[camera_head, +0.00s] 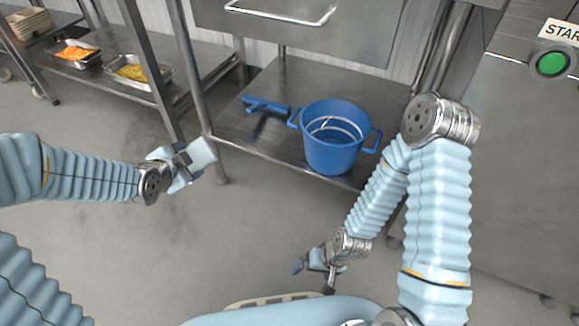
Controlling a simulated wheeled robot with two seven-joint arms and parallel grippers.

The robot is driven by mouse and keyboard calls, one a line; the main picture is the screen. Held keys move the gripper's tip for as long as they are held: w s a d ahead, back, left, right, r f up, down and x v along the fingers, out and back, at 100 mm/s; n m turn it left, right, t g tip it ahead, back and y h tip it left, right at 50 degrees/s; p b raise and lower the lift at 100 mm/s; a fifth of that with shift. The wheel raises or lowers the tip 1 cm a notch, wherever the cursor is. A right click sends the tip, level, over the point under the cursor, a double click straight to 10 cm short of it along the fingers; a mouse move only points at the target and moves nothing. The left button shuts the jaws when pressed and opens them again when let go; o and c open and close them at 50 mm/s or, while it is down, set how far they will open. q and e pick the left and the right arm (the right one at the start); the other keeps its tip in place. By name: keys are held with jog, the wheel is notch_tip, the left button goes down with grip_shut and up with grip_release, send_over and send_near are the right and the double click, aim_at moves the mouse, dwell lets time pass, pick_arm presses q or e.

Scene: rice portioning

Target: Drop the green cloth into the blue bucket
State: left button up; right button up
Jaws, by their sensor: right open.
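The blue bucket (332,155) stands upright on the low metal shelf (235,125), with handles at its sides and its open top facing up. I see no green cloth. My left gripper (192,160) is over the floor, left of the shelf and apart from the bucket. My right gripper (314,275) is open, low over the floor in front of the shelf, below the bucket in the picture. I see nothing between its fingers.
A blue tool (266,104) lies on the shelf left of the bucket. Metal legs and a drawer (300,22) frame the shelf. Trays of orange (74,53) and yellow food (132,72) stand on another table. A machine with a green button (552,64) is at right. Open floor lies between.

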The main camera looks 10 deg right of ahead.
pick_arm(q)
jog(key=shift+m+t+h, duration=0.5)
jog(key=shift+m+t, duration=0.2)
jog(key=shift+t, duration=0.1)
jog(key=a+f+b, duration=0.2)
jog(key=a+b, duration=0.1)
jog(key=shift+s+f, duration=0.3)
jog(key=shift+s, duration=0.05)
jog(key=s+d+r+m+g+h, duration=0.2)
jog(key=s+d+r+m, duration=0.15)
jog(key=d, duration=0.55)
jog(key=s+d+r+m+g+h, duration=0.1)
jog(key=s+d+r+m+h, duration=0.2)
jog(key=d, duration=0.6)
jog(key=s+d+r+m+g+h, duration=0.2)
jog(key=s+d+r, duration=0.15)
jog(key=d, duration=0.55)
jog(key=w+d+f+p, duration=0.2)
jog(key=w+d+p, duration=0.2)
jog(key=w, duration=0.6)
jog(key=w+d+f+p, duration=0.1)
jog(key=w+d+p, duration=0.4)
jog(key=w+d, duration=0.4)
jog(key=shift+w+d+f, duration=0.3)
jog(key=shift+w+f, duration=0.1)
jog(key=shift+w, duration=0.8)
jog(key=shift+n, duration=0.25)
